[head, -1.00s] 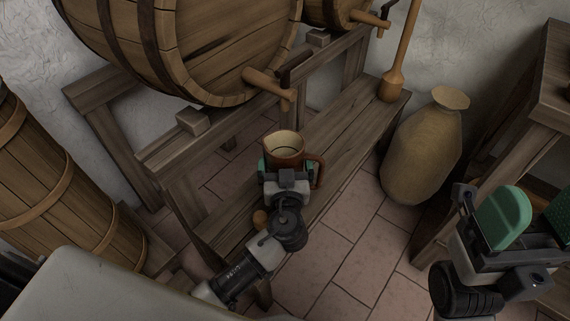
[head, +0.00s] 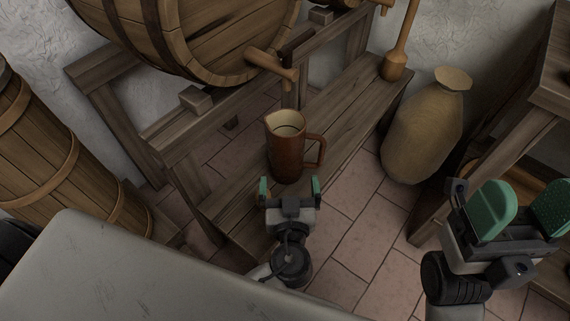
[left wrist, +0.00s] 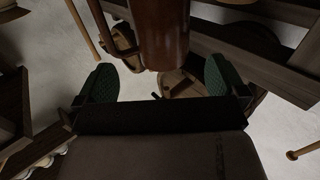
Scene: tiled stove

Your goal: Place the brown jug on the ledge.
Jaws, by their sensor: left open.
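The brown jug (head: 287,155), with a pale inside and a handle on its right, stands upright on the low wooden ledge (head: 345,122) below the barrel. My left gripper (head: 290,188) is open and empty on the near side of the jug, its green fingers apart and clear of the jug's sides. In the left wrist view the jug (left wrist: 160,35) shows at the top, beyond the open fingers (left wrist: 160,78); its upper part is cut off. My right gripper (head: 525,212) is open and empty at the right, far from the jug.
A large barrel (head: 180,35) lies on a wooden stand behind the ledge. A wooden paddle (head: 397,55) stands at the ledge's far end. A tan vase (head: 422,130) is on the floor to the right. An upright barrel (head: 50,160) is at the left.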

